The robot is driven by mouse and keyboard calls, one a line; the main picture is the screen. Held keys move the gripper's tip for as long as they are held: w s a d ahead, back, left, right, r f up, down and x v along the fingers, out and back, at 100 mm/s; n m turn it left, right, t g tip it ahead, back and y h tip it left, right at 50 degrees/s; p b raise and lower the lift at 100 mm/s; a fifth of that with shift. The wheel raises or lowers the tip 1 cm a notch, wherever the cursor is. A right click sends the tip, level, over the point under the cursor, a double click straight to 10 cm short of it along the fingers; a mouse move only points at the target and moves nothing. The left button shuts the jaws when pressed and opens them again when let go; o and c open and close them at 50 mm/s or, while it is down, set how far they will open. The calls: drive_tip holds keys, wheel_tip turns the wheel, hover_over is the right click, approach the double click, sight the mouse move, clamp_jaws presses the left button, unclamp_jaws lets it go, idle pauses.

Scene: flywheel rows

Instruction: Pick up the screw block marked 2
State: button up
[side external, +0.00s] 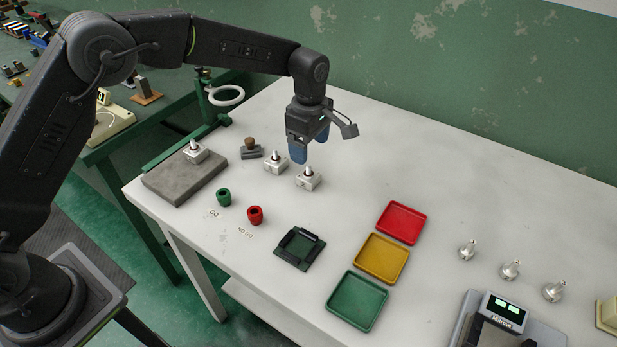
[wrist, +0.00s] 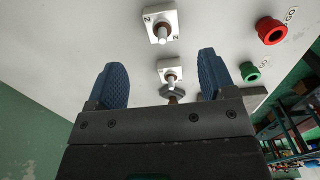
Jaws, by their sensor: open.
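The screw block marked 2 (wrist: 160,22) is a pale square block with an upright metal screw. It stands on the white table at the top of the wrist view, with 2s legible on its face. It appears to be the right block (side external: 308,180) of the middle pair in the side view. My gripper (side external: 310,147) hangs above this pair, blue fingers pointing down, open and empty. In the wrist view a second screw block (wrist: 170,71) shows between the fingers; its mark is not legible. The marked block lies beyond the fingertips there.
A brown-knobbed tool (side external: 250,148) stands close to the pair. Green (side external: 223,197) and red (side external: 255,215) ring gauges, a dark fixture (side external: 299,248) and red, yellow and green trays lie nearer the front.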

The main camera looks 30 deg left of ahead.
sight(309, 173)
wheel_tip(309, 173, down, 8)
drive_tip(key=shift+s+f, duration=0.15)
idle(0.4)
drive_tip(key=shift+c, duration=0.2)
drive_tip(key=c, duration=1.2)
